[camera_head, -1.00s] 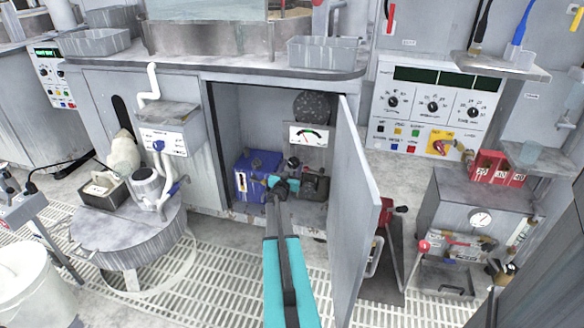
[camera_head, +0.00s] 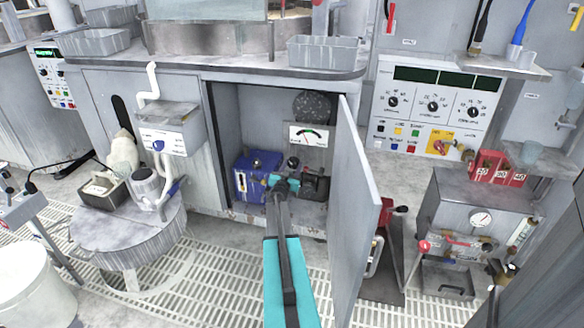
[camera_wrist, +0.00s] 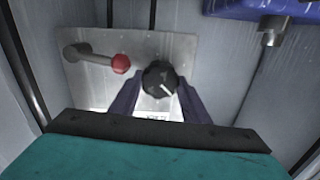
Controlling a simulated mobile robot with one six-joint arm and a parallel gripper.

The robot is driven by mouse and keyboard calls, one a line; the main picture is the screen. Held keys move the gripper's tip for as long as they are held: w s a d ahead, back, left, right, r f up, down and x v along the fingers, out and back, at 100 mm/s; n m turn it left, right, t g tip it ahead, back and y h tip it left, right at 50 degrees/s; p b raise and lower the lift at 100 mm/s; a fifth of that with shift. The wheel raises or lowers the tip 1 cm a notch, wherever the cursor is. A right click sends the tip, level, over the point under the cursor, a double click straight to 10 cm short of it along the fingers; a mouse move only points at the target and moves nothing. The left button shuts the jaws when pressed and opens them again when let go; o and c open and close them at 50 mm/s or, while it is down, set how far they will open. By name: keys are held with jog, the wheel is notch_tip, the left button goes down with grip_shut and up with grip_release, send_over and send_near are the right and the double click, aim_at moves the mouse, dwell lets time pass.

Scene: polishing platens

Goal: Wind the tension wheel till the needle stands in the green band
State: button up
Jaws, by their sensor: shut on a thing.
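In the wrist view a black round tension wheel (camera_wrist: 160,79) with a white mark sits on a pale metal plate (camera_wrist: 192,52). The two dark fingers of my gripper (camera_wrist: 160,92) stand on either side of it, shut on it. In the head view my gripper (camera_head: 284,183) is inside the open cabinet; my gripper and arm hide the wheel there. The dial gauge (camera_head: 308,135) on the cabinet's back wall has a white face with a green band. Its needle is too small for me to tell where it stands.
A lever with a red ball (camera_wrist: 120,64) is left of the wheel on the plate. A blue box (camera_head: 241,187) stands left of my gripper in the cabinet. The open cabinet door (camera_head: 352,215) stands close on the right. A dark round disc (camera_head: 311,106) is above the gauge.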

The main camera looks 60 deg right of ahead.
jog(key=m+b, duration=0.2)
jog(key=m, duration=0.3)
jog(key=shift+f, duration=0.1)
jog(key=shift+m+b, duration=0.8)
jog(key=shift+m, duration=0.4)
jog(key=o, duration=0.8)
jog(key=shift+c, duration=0.2)
jog(key=shift+s, duration=0.1)
jog(key=p+v, duration=0.1)
jog(key=v, duration=1.2)
jog(key=shift+s+a+p, duration=0.15)
jog(key=shift+a+p, duration=0.2)
jog(key=shift+a, duration=0.05)
